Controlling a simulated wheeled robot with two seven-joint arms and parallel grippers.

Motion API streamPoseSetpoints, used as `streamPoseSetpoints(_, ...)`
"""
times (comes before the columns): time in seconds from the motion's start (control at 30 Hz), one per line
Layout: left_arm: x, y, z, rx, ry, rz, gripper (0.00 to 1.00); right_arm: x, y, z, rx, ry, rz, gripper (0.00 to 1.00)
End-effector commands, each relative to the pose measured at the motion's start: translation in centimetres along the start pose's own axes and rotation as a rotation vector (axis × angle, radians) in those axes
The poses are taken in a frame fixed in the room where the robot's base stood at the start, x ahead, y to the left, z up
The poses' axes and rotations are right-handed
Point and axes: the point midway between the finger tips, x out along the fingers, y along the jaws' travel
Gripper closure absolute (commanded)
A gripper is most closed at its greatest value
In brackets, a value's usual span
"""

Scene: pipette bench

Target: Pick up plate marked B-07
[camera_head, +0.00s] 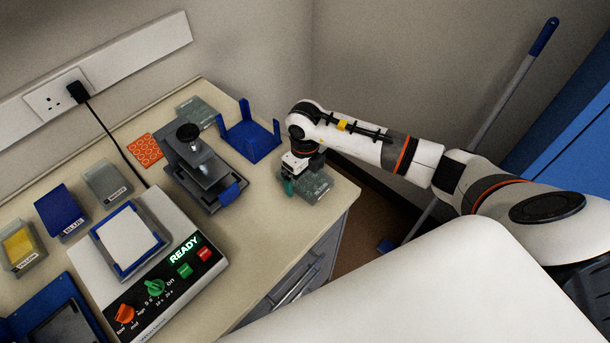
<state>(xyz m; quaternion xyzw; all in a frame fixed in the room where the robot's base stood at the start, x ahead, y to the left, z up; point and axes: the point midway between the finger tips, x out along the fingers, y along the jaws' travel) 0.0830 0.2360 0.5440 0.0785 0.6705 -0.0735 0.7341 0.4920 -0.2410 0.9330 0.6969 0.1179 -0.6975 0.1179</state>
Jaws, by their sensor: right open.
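A clear grey-green plate (318,183) lies flat near the right end of the bench, with small label text too tiny to read. My right gripper (291,186) points down at the left side of this plate, its jaws open, and hides part of it. I cannot tell whether the fingers touch it. A similar plate (197,113) lies at the back of the bench near the wall, its marking also unreadable. My left gripper is not in view.
A blue pronged holder (249,136) and a grey press-like device (204,172) stand left of my right gripper. A machine reading READY (186,278), labelled bins (108,184) and an orange rack (146,149) fill the left. The bench edge (340,217) is close to the right.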

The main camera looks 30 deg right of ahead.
Motion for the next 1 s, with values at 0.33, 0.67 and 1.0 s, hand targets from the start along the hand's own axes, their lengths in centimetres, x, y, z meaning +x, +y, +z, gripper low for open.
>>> streamPoseSetpoints(0.33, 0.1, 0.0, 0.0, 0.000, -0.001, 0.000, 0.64, 0.0, 0.0, 0.0, -0.001, 0.001, 0.000, 0.28)
streamPoseSetpoints(0.67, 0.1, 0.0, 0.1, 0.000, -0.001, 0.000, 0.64, -0.1, 0.0, -0.1, -0.001, 0.002, 0.000, 0.45)
streamPoseSetpoints(1.0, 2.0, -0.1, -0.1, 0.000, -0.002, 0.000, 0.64, -5.2, 0.1, -0.1, -0.002, 0.008, 0.004, 0.45)
